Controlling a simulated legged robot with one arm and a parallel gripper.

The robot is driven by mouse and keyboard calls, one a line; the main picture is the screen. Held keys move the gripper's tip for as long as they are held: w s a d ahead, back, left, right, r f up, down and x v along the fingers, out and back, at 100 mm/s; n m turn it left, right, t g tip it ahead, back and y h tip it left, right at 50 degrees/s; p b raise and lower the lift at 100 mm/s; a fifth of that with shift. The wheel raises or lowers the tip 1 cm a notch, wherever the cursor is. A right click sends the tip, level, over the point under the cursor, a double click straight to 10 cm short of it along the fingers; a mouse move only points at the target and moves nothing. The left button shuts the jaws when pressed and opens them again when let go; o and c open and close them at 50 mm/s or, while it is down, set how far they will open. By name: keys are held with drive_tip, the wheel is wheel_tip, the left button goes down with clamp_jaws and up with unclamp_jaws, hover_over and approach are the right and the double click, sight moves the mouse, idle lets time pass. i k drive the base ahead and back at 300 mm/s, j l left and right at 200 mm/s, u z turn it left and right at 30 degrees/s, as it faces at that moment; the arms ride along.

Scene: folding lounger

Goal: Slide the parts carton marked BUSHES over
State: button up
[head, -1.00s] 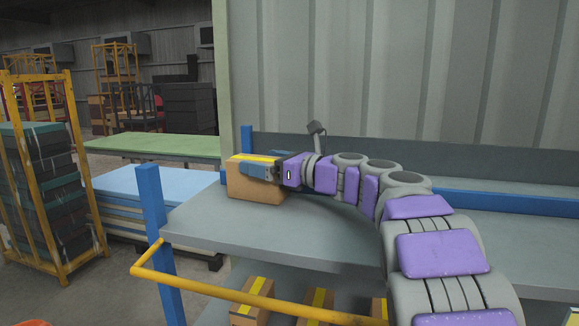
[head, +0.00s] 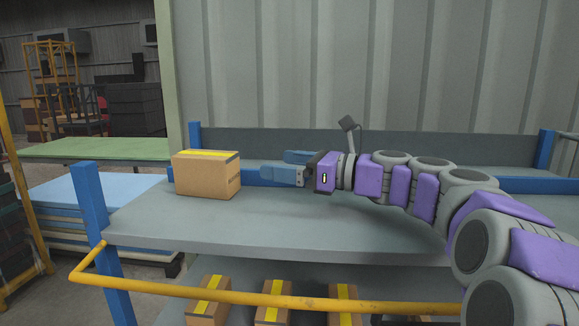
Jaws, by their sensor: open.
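A brown carton (head: 207,175) with yellow tape on top sits upright at the left end of the grey bench top (head: 290,225). Its right face carries dark print, too small to read. My gripper (head: 285,164) is open and empty, with its blue fingers pointing left at the carton. A clear gap separates the fingertips from the carton's right face.
A blue post (head: 90,200) and a yellow rail (head: 250,298) border the bench's left and front. Several taped cartons (head: 272,302) stand on the shelf below. A blue rail runs along the back. The bench top in front of the arm is clear.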

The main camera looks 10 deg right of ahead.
sight(209, 174)
drive_tip(key=k, duration=1)
